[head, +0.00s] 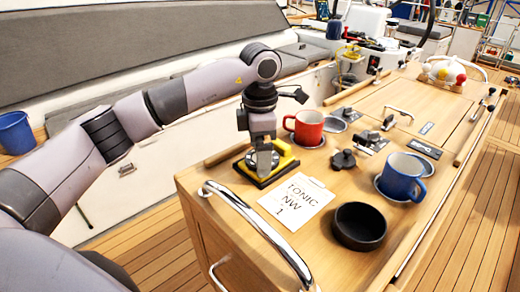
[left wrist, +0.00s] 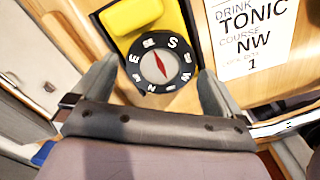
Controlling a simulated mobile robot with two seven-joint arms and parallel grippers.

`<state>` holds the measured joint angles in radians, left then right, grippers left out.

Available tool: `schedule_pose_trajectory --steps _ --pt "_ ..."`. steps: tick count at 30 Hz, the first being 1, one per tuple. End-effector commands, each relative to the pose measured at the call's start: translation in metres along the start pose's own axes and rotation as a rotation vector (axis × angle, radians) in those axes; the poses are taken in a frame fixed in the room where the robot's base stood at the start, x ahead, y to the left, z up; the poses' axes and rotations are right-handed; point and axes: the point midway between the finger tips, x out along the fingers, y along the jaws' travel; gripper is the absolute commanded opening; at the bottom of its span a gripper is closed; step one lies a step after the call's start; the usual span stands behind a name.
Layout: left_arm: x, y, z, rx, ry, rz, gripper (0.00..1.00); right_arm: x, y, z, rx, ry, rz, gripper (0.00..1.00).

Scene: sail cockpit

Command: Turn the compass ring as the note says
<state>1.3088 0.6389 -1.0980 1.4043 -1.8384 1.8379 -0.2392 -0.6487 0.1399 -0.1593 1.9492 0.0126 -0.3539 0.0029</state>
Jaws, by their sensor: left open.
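The yellow compass (head: 283,161) lies on the wooden table top, mostly covered by my gripper in the head view. In the left wrist view its yellow body (left wrist: 158,17) and black lettered ring (left wrist: 186,67) show, with S near the upper right, E at left, W at right and N near the bottom. The red needle (left wrist: 160,64) points up-left and down-right. My left gripper (head: 263,163) points down over the compass, fingers open on both sides of the ring; contact cannot be told. The white note (head: 296,199) reads TONIC, NW, 1; the wrist view shows "COURSE NW" (left wrist: 252,40).
A red mug (head: 308,127) stands just behind the compass. A blue mug (head: 402,177), a black bowl (head: 360,226) and a dark knob (head: 343,160) are to the right. A chrome rail (head: 258,225) runs along the near left edge.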

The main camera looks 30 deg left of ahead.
Motion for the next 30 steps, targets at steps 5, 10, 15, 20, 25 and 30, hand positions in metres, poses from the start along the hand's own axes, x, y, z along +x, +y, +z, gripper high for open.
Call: schedule_pose_trajectory --steps 5,10,15,20,25,30 --pt "-0.021 0.001 0.001 -0.001 -0.003 0.004 1.00 0.003 0.000 0.003 0.000 0.000 0.000 1.00" --pt "-0.049 0.000 0.001 0.000 -0.003 0.004 1.00 0.005 0.000 0.006 0.000 0.000 0.000 1.00" --pt "-0.067 0.000 0.001 0.000 -0.002 0.001 1.00 0.005 0.000 0.007 0.000 0.000 0.000 1.00" --pt "-0.071 0.000 0.000 0.000 -0.001 0.000 1.00 0.005 0.000 0.007 0.000 0.000 0.000 1.00" --pt "-0.071 0.000 0.000 0.000 -0.001 0.000 1.00 0.005 0.000 0.007 0.000 0.000 0.000 1.00" --pt "-0.071 0.000 0.000 0.000 -0.001 0.000 1.00 0.005 0.000 0.007 0.000 0.000 0.000 1.00"
